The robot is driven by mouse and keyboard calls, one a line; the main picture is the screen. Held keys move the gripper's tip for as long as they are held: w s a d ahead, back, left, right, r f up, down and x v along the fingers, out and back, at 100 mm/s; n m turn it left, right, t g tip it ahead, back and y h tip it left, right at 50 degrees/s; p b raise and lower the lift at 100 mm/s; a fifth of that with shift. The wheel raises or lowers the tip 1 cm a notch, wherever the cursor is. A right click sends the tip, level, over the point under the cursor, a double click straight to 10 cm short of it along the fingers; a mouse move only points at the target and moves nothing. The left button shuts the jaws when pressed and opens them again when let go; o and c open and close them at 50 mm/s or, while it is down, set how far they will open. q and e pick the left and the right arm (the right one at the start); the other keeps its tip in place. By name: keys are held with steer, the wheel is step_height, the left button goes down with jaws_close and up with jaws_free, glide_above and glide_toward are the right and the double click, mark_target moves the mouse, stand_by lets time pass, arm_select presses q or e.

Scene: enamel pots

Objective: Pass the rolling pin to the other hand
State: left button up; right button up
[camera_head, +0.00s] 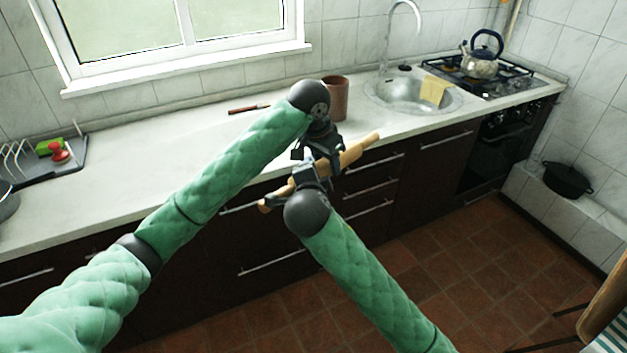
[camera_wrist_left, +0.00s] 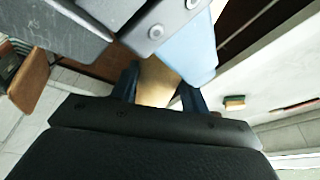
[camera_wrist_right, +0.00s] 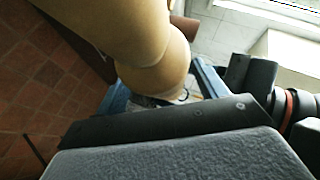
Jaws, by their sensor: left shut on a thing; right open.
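The wooden rolling pin (camera_head: 360,148) is held in the air in front of the counter, slanting up to the right in the head view. My left gripper (camera_head: 321,156) is shut on its middle part, which also shows between the fingers in the left wrist view (camera_wrist_left: 155,80). My right gripper (camera_head: 308,176) is open at the pin, close beside the left one. In the right wrist view the pin (camera_wrist_right: 115,35) looms large and reaches down between the open fingers. Whether they touch it, I cannot tell.
The white counter (camera_head: 110,190) runs behind my arms. On it are a brown canister (camera_head: 335,98), a thin brown item (camera_head: 248,109), a sink (camera_head: 400,95) and a kettle (camera_head: 480,62) on the stove. A black pot (camera_head: 567,182) sits on a tiled ledge at right.

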steer(key=c, duration=1)
arm_select(q)
steer(key=o, duration=0.8)
arm_select(e)
steer(key=c, duration=0.4)
arm_select(q)
steer(key=o, duration=0.6)
steer(key=shift+c, duration=0.2)
arm_select(e)
steer(key=shift+o, duration=0.2)
